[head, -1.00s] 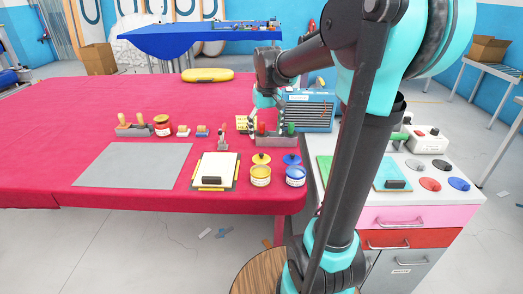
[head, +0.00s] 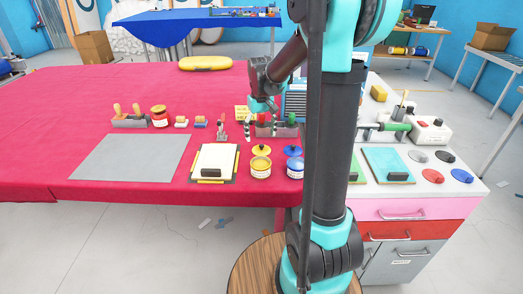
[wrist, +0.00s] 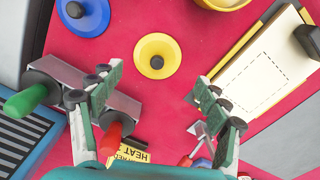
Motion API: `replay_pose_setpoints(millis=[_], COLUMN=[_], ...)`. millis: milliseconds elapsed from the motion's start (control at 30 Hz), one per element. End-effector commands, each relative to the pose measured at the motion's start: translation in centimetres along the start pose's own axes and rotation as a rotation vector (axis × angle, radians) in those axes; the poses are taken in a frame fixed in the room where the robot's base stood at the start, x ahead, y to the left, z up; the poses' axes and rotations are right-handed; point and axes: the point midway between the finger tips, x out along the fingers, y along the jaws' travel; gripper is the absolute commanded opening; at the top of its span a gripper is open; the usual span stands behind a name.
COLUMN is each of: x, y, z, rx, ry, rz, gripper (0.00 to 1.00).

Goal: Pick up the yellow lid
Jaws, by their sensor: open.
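The yellow lid (wrist: 157,56), a round disc with a dark knob, lies on the red table in the wrist view. In the head view the yellow lid (head: 261,150) shows just behind the top of the yellow-labelled jar (head: 260,169). That jar's yellow rim (wrist: 222,3) is at the wrist view's top edge. My gripper (wrist: 158,95) is open and empty above the table, its two fingers apart, with the lid ahead of the gap between them and not touched. In the head view my gripper (head: 262,122) hangs over the table behind the jars.
A blue lid (wrist: 84,15) lies left of the yellow one. A tool rack (wrist: 85,82) with green and red handles is close by the left finger. A clipboard (wrist: 265,62) lies to the right. A blue-labelled jar (head: 295,167) stands near the table corner.

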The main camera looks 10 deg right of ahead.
Motion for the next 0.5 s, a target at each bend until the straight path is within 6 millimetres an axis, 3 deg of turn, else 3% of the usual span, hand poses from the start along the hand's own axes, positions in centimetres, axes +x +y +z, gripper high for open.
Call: replay_pose_setpoints(millis=[500], x=[5.3], y=[0.4], z=[-0.1], rx=[0.000], ry=[0.000], rz=[0.000], gripper=[0.76])
